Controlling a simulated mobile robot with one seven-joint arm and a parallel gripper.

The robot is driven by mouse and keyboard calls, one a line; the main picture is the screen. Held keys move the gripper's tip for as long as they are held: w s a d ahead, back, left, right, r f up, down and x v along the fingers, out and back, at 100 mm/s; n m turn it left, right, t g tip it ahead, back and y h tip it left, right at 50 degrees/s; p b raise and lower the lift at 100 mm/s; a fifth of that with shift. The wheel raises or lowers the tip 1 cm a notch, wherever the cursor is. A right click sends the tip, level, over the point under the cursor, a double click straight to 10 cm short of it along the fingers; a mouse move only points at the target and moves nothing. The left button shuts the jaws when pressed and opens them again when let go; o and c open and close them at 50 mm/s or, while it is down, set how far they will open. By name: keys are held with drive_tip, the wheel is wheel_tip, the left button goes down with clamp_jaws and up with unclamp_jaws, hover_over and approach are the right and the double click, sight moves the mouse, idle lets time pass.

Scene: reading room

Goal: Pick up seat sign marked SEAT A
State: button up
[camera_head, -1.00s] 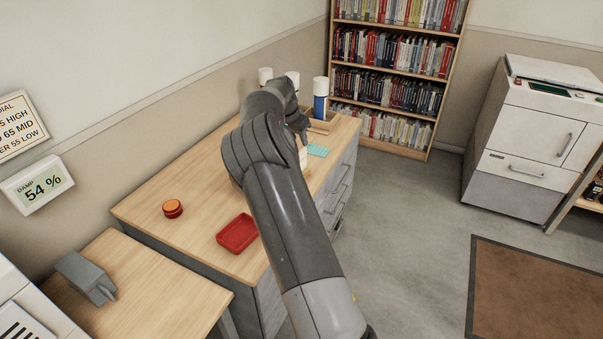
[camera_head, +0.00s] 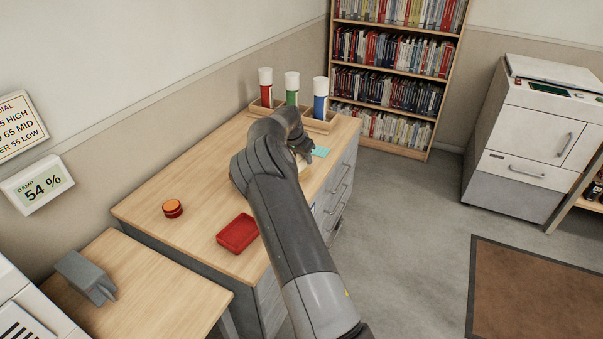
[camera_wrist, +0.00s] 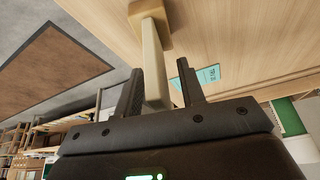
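My gripper (camera_wrist: 160,88) is open over the counter, pointing down. Between its fingers in the wrist view is a narrow cream upright piece (camera_wrist: 155,65) on a tan base (camera_wrist: 150,12) that rests on the counter. The left finger is close beside the piece; a gap shows at the right finger. No SEAT A lettering can be read on it. A flat teal card (camera_wrist: 207,76) with small unreadable marks lies beyond the right finger; it also shows in the head view (camera_head: 320,151). My arm hides most of the gripper in the head view.
The wooden counter (camera_head: 190,185) carries a red tray (camera_head: 238,233), an orange-topped round item (camera_head: 172,209) and a wooden rack (camera_head: 318,125) with red, green and blue cylinders close behind my gripper. A bookcase (camera_head: 392,88) stands beyond.

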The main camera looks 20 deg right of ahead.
drive_tip(key=shift+c, duration=0.3)
clamp_jaws()
drive_tip(key=shift+r, duration=0.15)
idle(0.3)
